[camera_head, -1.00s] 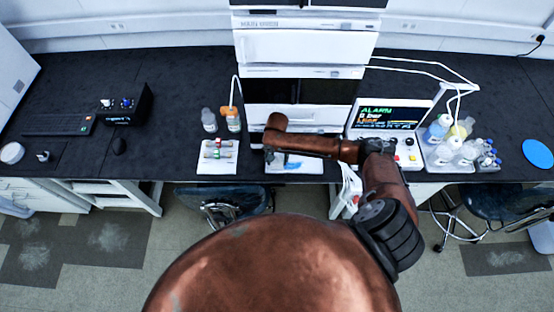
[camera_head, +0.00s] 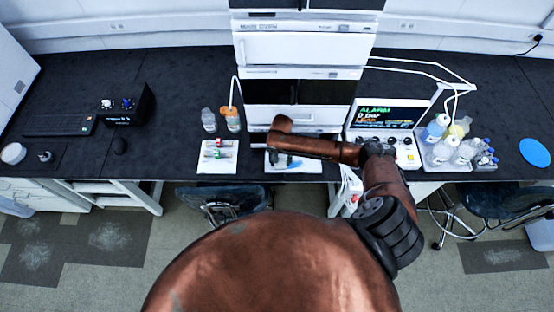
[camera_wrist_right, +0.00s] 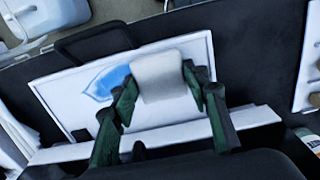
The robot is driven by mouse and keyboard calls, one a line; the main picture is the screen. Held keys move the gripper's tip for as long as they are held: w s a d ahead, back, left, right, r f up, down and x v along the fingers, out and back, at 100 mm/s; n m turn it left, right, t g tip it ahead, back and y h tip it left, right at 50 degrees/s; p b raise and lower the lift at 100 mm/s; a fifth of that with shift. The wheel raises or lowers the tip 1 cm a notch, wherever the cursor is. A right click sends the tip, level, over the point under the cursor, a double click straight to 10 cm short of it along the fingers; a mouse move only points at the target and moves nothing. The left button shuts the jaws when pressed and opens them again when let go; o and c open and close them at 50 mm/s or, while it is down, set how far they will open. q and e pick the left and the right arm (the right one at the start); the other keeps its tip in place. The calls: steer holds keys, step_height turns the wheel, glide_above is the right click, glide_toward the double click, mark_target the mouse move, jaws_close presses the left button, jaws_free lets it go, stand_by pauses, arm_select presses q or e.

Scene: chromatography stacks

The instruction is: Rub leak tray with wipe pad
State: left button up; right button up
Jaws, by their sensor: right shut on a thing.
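The leak tray (camera_head: 327,166) is a flat white tray at the front edge of the bench, below the white instrument stack. A blue spill lies on it; in the wrist view the spill (camera_wrist_right: 104,84) shows just left of the pad. My right gripper (camera_head: 282,161) is over the tray's left part. In the wrist view its dark green fingers are shut on the wipe pad (camera_wrist_right: 158,75), a pale, soft-looking block. The pad is over the tray (camera_wrist_right: 62,94), beside the blue spill; I cannot tell whether it touches the surface. My left gripper is out of view.
The instrument stack (camera_head: 303,50) rises behind the tray. A white sheet with vials (camera_head: 217,165) lies to the left, with two bottles (camera_head: 220,119) behind it. An alarm panel (camera_head: 380,115) and a bottle tray (camera_head: 458,150) stand to the right.

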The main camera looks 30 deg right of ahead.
mark_target(306, 165)
steer(key=shift+s+d+p, duration=0.6)
steer(key=shift+d+p, duration=0.2)
steer(key=shift+d, duration=0.15)
steer(key=shift+s+d+p, duration=0.55)
steer(key=shift+d+p, duration=0.2)
steer(key=shift+d, duration=0.15)
steer(key=shift+s+d+f, duration=0.15)
steer(key=shift+s+d, duration=0.15)
steer(key=shift+d, duration=0.15)
steer(key=shift+s+d+p, duration=0.55)
steer(key=shift+d+p, duration=0.2)
steer(key=shift+p, duration=0.2)
steer(key=shift+s+d+p, duration=0.4)
steer(key=shift+d+p, duration=0.1)
steer(key=shift+d, duration=0.3)
steer(key=shift+s+d+r+p, duration=0.2)
steer(key=shift+s+d+p, duration=0.25)
steer(key=shift+d+p, duration=0.25)
steer(key=shift+s+d+p, duration=0.35)
steer(key=shift+d+p, duration=0.05)
steer(key=shift+d, duration=0.25)
steer(key=shift+a+f, duration=0.1)
steer(key=shift+w+a, duration=0.1)
steer(key=shift+a, duration=0.05)
